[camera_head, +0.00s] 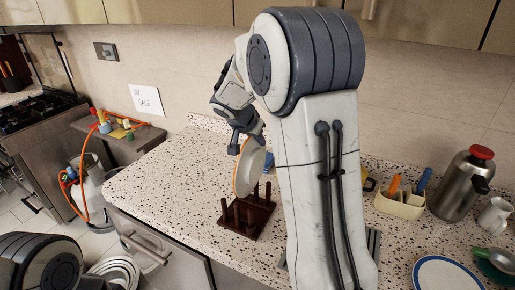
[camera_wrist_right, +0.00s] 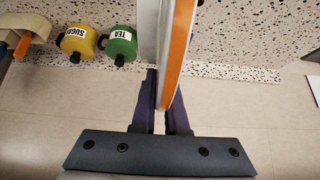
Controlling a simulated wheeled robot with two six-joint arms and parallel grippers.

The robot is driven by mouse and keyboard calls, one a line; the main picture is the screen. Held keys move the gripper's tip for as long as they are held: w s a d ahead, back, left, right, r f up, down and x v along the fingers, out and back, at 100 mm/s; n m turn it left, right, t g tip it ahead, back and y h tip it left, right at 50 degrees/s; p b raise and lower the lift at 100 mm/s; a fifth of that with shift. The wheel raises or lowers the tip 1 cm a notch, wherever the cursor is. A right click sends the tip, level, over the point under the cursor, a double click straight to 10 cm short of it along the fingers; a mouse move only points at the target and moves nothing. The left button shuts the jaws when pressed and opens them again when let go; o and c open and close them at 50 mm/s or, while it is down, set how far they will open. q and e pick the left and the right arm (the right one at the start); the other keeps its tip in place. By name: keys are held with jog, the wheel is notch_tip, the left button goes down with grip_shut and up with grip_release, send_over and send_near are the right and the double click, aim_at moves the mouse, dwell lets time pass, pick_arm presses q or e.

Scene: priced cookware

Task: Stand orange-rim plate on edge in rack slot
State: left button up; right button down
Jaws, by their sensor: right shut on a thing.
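The orange-rim plate (camera_head: 245,172) is upright on edge at the rack in the head view. My right gripper (camera_head: 247,138) is shut on its upper edge. In the right wrist view the plate (camera_wrist_right: 177,50) shows edge-on between the two dark fingers (camera_wrist_right: 164,90), its orange rim facing me. The dark brown wooden rack (camera_head: 247,220) with upright pegs stands on the counter just below the plate. The plate's lower edge is at the pegs; I cannot tell whether it rests in a slot. My left gripper is outside the view.
My right arm hides the counter's middle. To its right are a cream utensil holder (camera_head: 400,204), a steel flask (camera_head: 460,186) and a blue-rim plate (camera_head: 446,275). Counter left of the rack is clear.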

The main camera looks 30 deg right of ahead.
jog(key=shift+f, duration=0.95)
jog(key=shift+b, duration=0.3)
jog(key=shift+s+a+b, duration=0.15)
jog(key=shift+a+b, duration=0.1)
jog(key=shift+b, duration=0.25)
notch_tip(320, 180, down, 2)
jog(key=b, duration=0.2)
jog(key=shift+f+b, duration=0.2)
jog(key=shift+b, duration=0.2)
jog(key=shift+b, duration=0.4)
